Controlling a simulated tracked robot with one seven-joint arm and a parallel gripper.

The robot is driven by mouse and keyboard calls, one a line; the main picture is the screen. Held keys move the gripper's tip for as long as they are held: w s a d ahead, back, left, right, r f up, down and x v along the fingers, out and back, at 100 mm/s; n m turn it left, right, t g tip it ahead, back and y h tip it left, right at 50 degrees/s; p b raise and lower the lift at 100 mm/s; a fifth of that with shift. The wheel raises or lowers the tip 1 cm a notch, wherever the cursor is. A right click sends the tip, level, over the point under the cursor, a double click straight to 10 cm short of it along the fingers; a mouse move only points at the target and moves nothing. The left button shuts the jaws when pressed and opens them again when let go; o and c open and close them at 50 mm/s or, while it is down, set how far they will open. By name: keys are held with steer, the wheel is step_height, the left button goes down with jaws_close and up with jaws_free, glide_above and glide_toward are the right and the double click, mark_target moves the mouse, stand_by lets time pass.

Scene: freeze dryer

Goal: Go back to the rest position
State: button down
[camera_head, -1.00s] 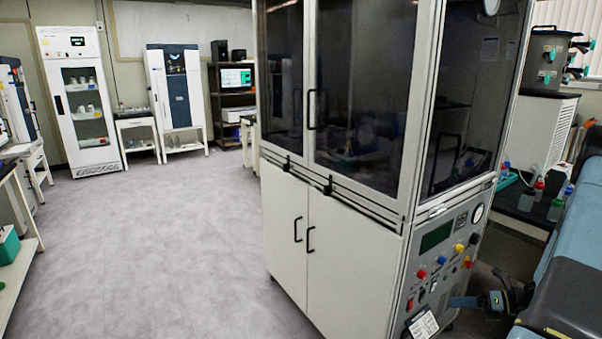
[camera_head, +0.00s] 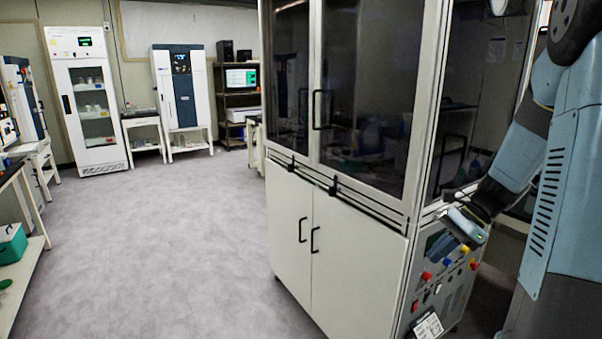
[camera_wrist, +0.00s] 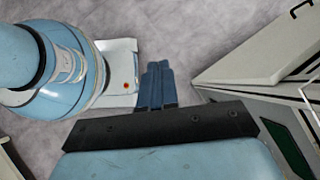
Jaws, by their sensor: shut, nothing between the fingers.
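My gripper (camera_wrist: 157,72) shows in the wrist view with its two dark blue fingers side by side, shut and empty. The floor lies beyond the fingertips. In the head view my gripper (camera_head: 443,245) hangs at the lower right, in front of the control panel (camera_head: 447,285) of the tall glass-doored cabinet. It hides part of the panel's display. My arm is bent, coming from the right edge of the picture. I cannot tell how close the gripper is to the panel.
The cabinet (camera_head: 345,255) fills the right centre, its doors shut. Part of it shows at the right of the wrist view (camera_wrist: 262,52). The grey floor (camera_head: 180,235) is clear to the left. A side table (camera_head: 28,262) stands at the left edge; a white fridge (camera_head: 92,100) stands at the back.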

steer(key=s+a+r+n+t+h, duration=0.3)
steer(key=s+a+r+n, duration=0.1)
steer(key=s+r+n, duration=0.4)
steer(key=s+a+r+n+t+h, duration=0.2)
steer(key=s+a+r+n+h, duration=0.2)
steer(key=s+r+n, duration=0.4)
steer(key=shift+s+a+r+n+t, duration=0.2)
steer(key=shift+s+a+n+t, duration=0.2)
steer(key=shift+s+a, duration=0.2)
steer(key=c, duration=1.9)
jaws_free()
